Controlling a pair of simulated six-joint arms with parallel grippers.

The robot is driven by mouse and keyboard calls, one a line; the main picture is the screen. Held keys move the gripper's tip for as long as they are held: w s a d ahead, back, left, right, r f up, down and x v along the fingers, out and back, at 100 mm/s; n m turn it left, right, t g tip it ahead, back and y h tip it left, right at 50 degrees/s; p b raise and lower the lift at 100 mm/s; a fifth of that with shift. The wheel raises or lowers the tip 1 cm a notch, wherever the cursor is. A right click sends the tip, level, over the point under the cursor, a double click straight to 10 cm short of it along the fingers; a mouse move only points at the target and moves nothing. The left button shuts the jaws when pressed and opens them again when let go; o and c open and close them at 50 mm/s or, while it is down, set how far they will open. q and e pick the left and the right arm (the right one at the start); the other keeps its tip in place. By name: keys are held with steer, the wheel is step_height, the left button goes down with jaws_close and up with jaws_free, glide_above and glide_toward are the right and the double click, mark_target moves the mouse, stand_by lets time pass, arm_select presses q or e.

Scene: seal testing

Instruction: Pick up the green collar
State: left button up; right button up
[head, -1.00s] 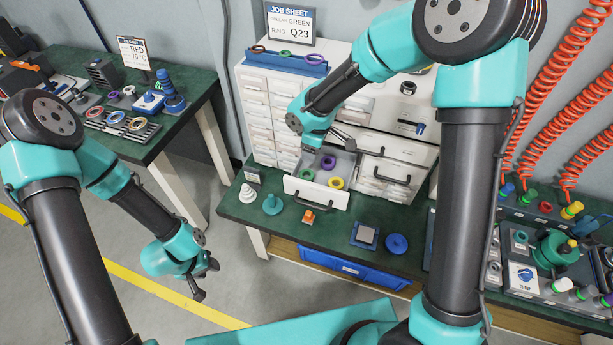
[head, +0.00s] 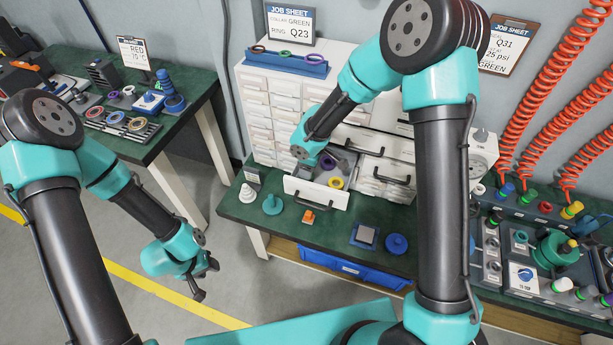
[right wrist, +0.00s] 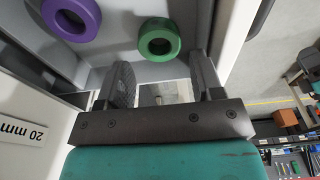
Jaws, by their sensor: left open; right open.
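The green collar (right wrist: 158,26) lies in an open drawer (head: 320,194) of the white cabinet. In the right wrist view it is just beyond my right gripper (right wrist: 162,72), roughly in line with the gap between the two fingers and apart from them. In the head view my right arm hides it. The right gripper is open and empty at the drawer. A purple collar (right wrist: 90,14) lies to the left of the green one in the wrist view. A yellow collar (head: 336,184) shows in the head view. My left gripper (head: 205,281) is open and empty over the floor.
The drawer walls stand close around the collars. On the green bench in front are a teal stepped piece (head: 272,204), an orange block (head: 308,216) and a blue disc (head: 397,244). A blue rack with rings (head: 285,63) stands on the cabinet.

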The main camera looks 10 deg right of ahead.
steer(key=shift+w+a+f, duration=0.15)
steer(key=shift+a+f, duration=0.05)
steer(key=shift+f, duration=0.95)
steer(key=shift+w+a+f, duration=0.1)
steer(key=shift+a+f, duration=0.05)
steer(key=shift+f, duration=0.95)
steer(key=c, duration=0.7)
